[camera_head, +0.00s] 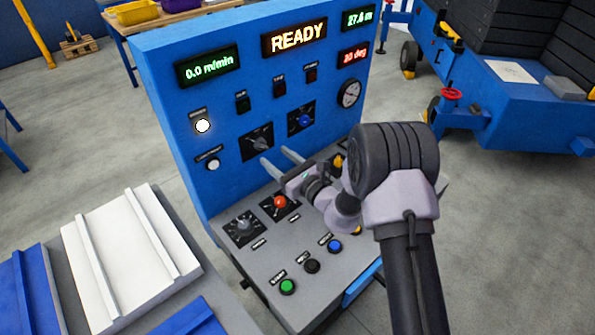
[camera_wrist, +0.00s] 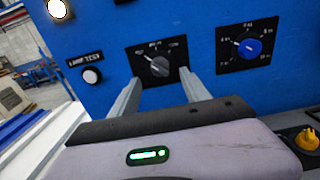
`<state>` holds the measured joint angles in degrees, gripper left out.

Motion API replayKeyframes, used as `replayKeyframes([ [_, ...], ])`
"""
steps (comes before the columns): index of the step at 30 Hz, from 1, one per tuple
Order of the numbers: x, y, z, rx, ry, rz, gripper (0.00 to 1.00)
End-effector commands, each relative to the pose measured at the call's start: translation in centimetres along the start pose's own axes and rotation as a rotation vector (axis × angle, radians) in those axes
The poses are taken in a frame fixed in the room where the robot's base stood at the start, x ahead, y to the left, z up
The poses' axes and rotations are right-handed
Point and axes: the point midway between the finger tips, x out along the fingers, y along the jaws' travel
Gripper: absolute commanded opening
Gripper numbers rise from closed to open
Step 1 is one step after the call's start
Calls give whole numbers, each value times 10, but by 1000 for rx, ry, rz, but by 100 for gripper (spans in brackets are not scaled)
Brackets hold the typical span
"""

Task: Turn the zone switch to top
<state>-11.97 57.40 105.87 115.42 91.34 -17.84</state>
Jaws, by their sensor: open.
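A three-position switch with a dark grey knob (camera_head: 260,143) sits on a black plate on the upright blue panel. In the wrist view the knob (camera_wrist: 158,66) appears to lean from upper left to lower right; its position labels are too small to read surely. My gripper (camera_head: 275,157) is open, with its two pale fingers pointing at the panel just below this knob. In the wrist view my gripper (camera_wrist: 160,78) has one fingertip on each side of the knob's lower part. I see no clear contact with the knob, and nothing is between the fingers.
A blue knob (camera_head: 304,120) is to the right on the panel. On the console desk are a dark knob (camera_head: 244,226), a red knob (camera_head: 280,202), a yellow control (camera_wrist: 307,139) and a green button (camera_head: 288,286). A display (camera_head: 297,37) reads READY.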

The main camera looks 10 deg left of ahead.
Motion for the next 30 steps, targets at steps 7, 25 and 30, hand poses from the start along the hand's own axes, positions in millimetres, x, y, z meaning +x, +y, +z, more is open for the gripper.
replayKeyframes([
  [7,-70,-1,1,2,2,-2,55],
  [25,-115,0,0,-1,0,1,55],
  [30,-115,1,1,-3,-1,4,55],
])
